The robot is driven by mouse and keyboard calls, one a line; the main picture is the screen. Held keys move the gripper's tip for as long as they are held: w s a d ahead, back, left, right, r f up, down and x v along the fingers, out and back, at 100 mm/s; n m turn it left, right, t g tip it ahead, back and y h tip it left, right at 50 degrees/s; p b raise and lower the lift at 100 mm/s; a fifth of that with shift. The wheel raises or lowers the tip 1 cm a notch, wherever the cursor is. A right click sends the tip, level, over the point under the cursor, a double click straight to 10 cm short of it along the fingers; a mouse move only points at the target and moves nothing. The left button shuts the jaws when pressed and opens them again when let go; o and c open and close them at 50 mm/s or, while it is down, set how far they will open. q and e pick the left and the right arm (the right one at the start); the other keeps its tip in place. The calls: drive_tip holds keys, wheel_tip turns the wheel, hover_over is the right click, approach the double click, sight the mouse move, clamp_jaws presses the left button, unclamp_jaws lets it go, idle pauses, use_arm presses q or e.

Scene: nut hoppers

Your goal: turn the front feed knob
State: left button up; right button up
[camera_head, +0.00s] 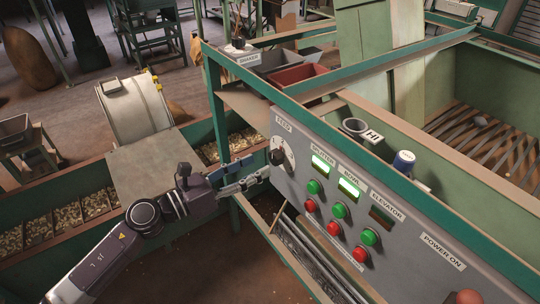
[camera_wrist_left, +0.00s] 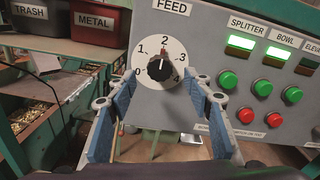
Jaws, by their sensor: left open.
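The front feed knob (camera_head: 276,157) is a black knob on a white round dial under the FEED label, at the near left end of the grey control panel. In the left wrist view the feed knob (camera_wrist_left: 157,70) is in the middle of the dial, numbered 0 to 4, and its mark points up, near 2. My left gripper (camera_head: 257,168) is open, just in front of the dial. In the left wrist view the fingertips (camera_wrist_left: 163,75) are on either side of the knob, with gaps visible; contact cannot be told. My right gripper is not in view.
Right of the knob are green buttons (camera_head: 340,211), red buttons (camera_head: 333,228) and lit displays (camera_head: 348,189). Grey and red bins (camera_head: 299,76) stand above the panel; the wrist view shows TRASH and METAL labels. A nut trough (camera_head: 67,218) runs behind my left arm.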

sight(272, 158)
use_arm(q)
drive_tip(key=p+x, duration=0.1)
drive_tip(key=x, duration=0.4)
drive_tip(key=shift+w+d, duration=0.25)
drive_tip(key=shift+d, duration=0.05)
drive_tip(key=c, duration=1.2)
